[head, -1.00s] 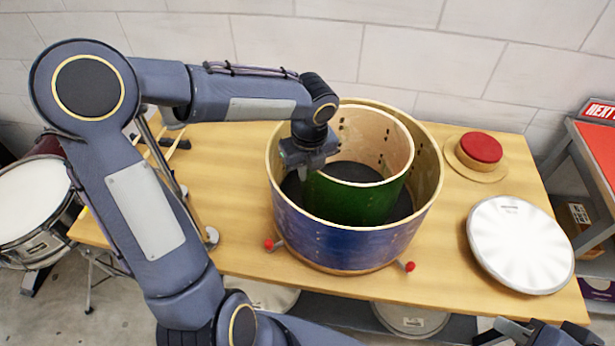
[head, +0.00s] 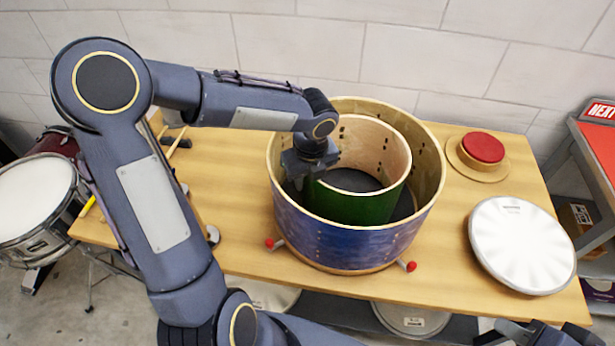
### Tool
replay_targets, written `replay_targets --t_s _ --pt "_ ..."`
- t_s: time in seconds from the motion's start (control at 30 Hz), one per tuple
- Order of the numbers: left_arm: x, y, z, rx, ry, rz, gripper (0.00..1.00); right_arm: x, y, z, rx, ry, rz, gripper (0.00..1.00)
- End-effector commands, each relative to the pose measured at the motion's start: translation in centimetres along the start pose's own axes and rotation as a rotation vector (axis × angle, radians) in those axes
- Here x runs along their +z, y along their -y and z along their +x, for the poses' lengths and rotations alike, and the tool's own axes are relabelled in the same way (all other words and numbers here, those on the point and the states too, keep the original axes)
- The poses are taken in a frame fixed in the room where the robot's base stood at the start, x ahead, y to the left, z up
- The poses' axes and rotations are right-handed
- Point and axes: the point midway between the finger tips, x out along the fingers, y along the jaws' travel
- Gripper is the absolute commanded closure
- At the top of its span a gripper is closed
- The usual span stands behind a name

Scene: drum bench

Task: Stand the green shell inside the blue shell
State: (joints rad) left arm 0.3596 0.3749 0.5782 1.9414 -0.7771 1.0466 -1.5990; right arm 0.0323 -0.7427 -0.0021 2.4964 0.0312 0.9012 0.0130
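The blue shell (head: 345,243) is a large open drum shell standing upright on the wooden bench.
A red pad on a round wooden base (head: 474,170) stands at the back right. A white drumhead (head: 521,245) lies at the right. Two red-tipped pegs (head: 410,266) are at the blue shell's front. A snare drum (head: 35,200) stands left of the bench (head: 240,242).

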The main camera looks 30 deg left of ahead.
Motion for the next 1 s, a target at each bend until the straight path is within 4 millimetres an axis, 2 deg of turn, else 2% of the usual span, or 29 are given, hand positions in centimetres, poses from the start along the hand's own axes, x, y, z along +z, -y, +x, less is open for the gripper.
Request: replay_targets --t_s 0.17,0.27,0.37,0.7,0.83,1.0 --pt "0.0 0.0 -0.2 0.0 0.0 0.0 0.72 -0.1 0.1 -0.1 0.0 0.0 0.0 0.72" --pt "0.1 0.1 -1.1 -0.002 0.002 0.0 0.72 -0.2 0.2 -0.4 0.0 0.0 0.0 0.72" --pt "0.2 0.1 -2.6 -0.004 0.005 -0.002 0.72 -0.2 0.2 -0.4 0.0 0.0 0.0 0.72" --pt "0.1 0.1 -9.8 -0.004 0.002 0.0 0.72 -0.2 0.2 -0.4 0.0 0.0 0.0 0.72" --pt "0.1 0.1 -11.6 -0.003 0.002 0.0 0.72 -0.2 0.2 -0.4 0.0 0.0 0.0 0.72" --pt "-0.2 -0.6 -12.7 -0.007 0.004 -0.058 0.72 -0.2 0.2 -0.4 0.0 0.0 0.0 0.72"
